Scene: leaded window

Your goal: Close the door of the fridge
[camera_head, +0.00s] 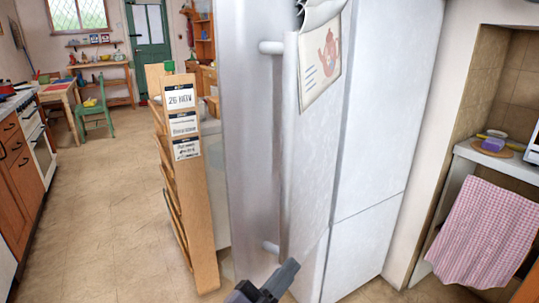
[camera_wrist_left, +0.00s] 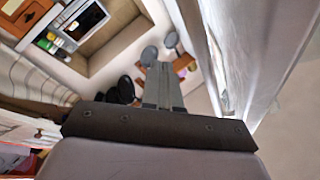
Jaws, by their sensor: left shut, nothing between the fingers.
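The tall white fridge (camera_head: 372,120) fills the middle of the head view. A pale grey door panel (camera_head: 245,130) stands at its left, with a long vertical handle (camera_head: 289,150). The panel seems to stand out at an angle; how far the door is open I cannot tell. My left gripper (camera_head: 288,272) is shut and empty, low in front of the fridge near the handle's lower end. In the left wrist view its closed fingers (camera_wrist_left: 163,75) point away, with a pale upright surface close on their right. I cannot tell whether they touch it. My right gripper is not in view.
A wooden magazine rack (camera_head: 190,220) stands just left of the door panel. A paper with a teapot picture (camera_head: 320,55) hangs beside the handle. A counter with a pink checked cloth (camera_head: 482,235) is at right. The tiled floor (camera_head: 100,230) at left is clear.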

